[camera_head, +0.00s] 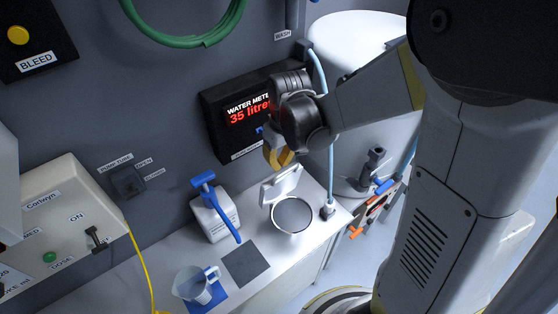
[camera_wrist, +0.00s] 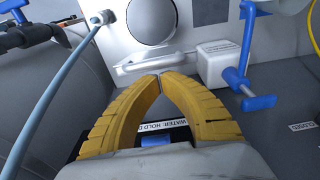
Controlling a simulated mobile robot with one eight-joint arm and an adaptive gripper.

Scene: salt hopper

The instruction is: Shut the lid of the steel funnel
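The steel funnel (camera_head: 292,215) is set at the right end of the white counter, with its round mouth uncovered. Its pale lid (camera_head: 281,187) stands raised at the back of the rim, on the wall side. In the wrist view the funnel mouth (camera_wrist: 150,20) is at the top, and the lid (camera_wrist: 150,63) shows nearly edge-on below it. My gripper (camera_head: 279,158) is above and behind the lid, near the wall. In the wrist view the yellow fingertips (camera_wrist: 160,76) meet with nothing between them, close to the lid in the picture; I cannot tell if they touch.
A white bottle with a blue pump (camera_head: 212,217) stands left of the funnel. A grey mat (camera_head: 245,263) and a measuring jug (camera_head: 200,287) are nearer. The water meter (camera_head: 223,131) is on the wall behind my gripper. A pale blue hose (camera_head: 331,150) and white tank (camera_head: 345,45) are at right.

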